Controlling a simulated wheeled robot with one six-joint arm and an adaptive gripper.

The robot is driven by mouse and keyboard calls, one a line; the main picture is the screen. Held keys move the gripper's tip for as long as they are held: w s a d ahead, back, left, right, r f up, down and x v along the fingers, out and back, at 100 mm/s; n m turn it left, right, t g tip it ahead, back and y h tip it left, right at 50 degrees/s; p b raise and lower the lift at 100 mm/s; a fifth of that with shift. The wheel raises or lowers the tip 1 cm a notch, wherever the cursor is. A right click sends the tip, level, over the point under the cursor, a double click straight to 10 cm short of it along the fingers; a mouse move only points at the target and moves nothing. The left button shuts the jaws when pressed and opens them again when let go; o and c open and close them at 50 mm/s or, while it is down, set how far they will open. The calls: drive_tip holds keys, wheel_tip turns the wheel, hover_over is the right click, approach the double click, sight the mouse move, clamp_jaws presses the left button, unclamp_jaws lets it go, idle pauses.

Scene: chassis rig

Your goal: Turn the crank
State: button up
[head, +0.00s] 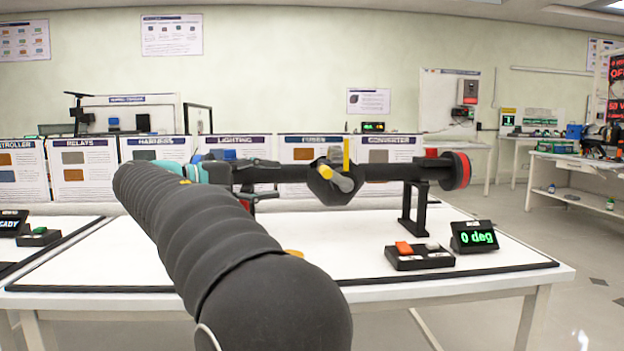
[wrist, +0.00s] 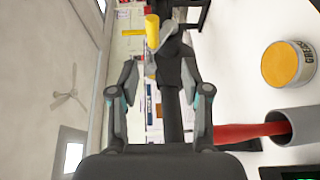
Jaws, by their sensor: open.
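The crank (head: 322,188) is a dark piece on a long horizontal dark shaft, with yellow parts. An upright yellow bar (head: 346,154) and a rounded yellow end (head: 343,183) show there in the head view. In the wrist view a yellow grip (wrist: 152,31) stands out from the dark crank, beyond my fingertips. My gripper (wrist: 158,66) is open, its two fingers apart with nothing held. In the head view its teal-marked body shows left of the crank, partly behind my arm. A small display (head: 474,237) reads "0 deg".
A black stand (head: 413,208) and a red-faced wheel (head: 457,171) are at the shaft's right end. A button box (head: 419,256) sits on the white table. The wrist view shows an orange disc (wrist: 287,64) and a red cylinder (wrist: 249,133) at right. Upright panels line the back.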

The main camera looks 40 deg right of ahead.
sight(321, 172)
drive_tip(key=d, duration=0.4)
drive_tip(key=s+d, duration=0.1)
drive_tip(key=d, duration=0.8)
drive_tip(key=shift+s+d+r+b, duration=0.2)
drive_tip(key=shift+s+b, duration=0.15)
drive_tip(key=shift+b, duration=0.05)
clamp_jaws()
